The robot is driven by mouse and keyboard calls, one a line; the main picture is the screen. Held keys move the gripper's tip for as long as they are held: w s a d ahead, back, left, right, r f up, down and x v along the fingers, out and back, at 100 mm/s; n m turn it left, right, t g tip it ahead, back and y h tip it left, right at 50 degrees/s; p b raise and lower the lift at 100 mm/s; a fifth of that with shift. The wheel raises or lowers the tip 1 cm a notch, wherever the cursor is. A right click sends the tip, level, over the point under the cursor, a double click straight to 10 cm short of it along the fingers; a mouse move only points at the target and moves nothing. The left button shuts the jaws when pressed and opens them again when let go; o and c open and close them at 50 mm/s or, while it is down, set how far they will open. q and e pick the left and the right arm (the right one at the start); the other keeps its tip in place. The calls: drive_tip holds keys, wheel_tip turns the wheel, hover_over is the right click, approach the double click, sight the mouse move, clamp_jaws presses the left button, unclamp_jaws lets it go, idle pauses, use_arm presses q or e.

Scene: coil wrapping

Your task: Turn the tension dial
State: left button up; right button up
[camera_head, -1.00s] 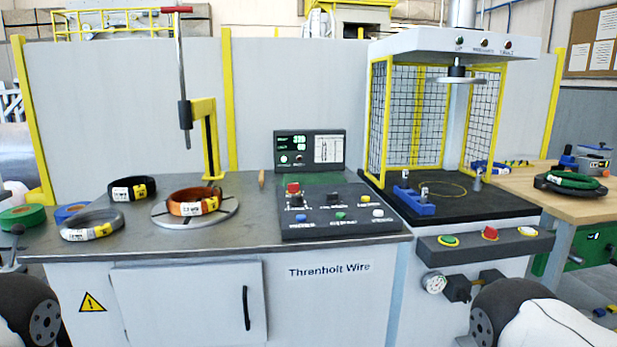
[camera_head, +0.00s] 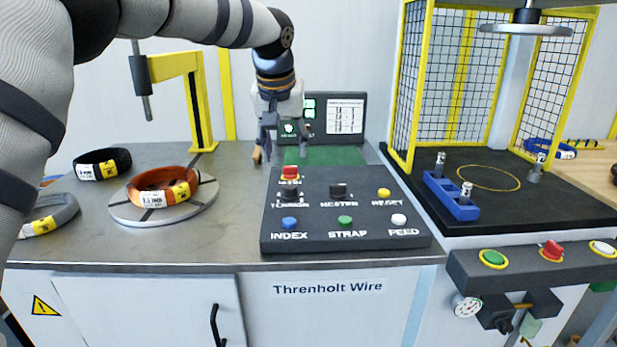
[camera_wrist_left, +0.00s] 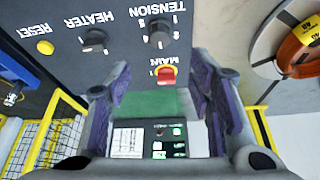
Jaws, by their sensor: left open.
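The tension dial (camera_head: 290,195) is a black knob above the TENSION label on the dark control panel (camera_head: 345,250), just below the red main switch (camera_head: 290,173). In the left wrist view the tension dial (camera_wrist_left: 159,35) shows upside down at the top, with the red main switch (camera_wrist_left: 166,75) nearer the fingers. My left gripper (camera_head: 268,143) hangs above the back left of the panel, behind the dial. In the left wrist view its two purple-padded fingers (camera_wrist_left: 158,80) are spread apart with nothing between them. My right gripper is out of view.
The heater dial (camera_head: 338,191), yellow reset button (camera_head: 384,193) and index, strap and feed buttons share the panel. A screen (camera_head: 345,117) stands behind it. An orange coil (camera_head: 163,187) sits on a turntable to the left. A caged press (camera_head: 455,75) stands at right.

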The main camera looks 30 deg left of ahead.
sight(289, 186)
use_arm(q)
drive_tip(key=b+x, duration=0.1)
drive_tip(key=x, duration=1)
drive_tip(key=shift+s+d, duration=0.1)
drive_tip(key=shift+s, duration=0.05)
drive_tip(key=c, duration=1.1)
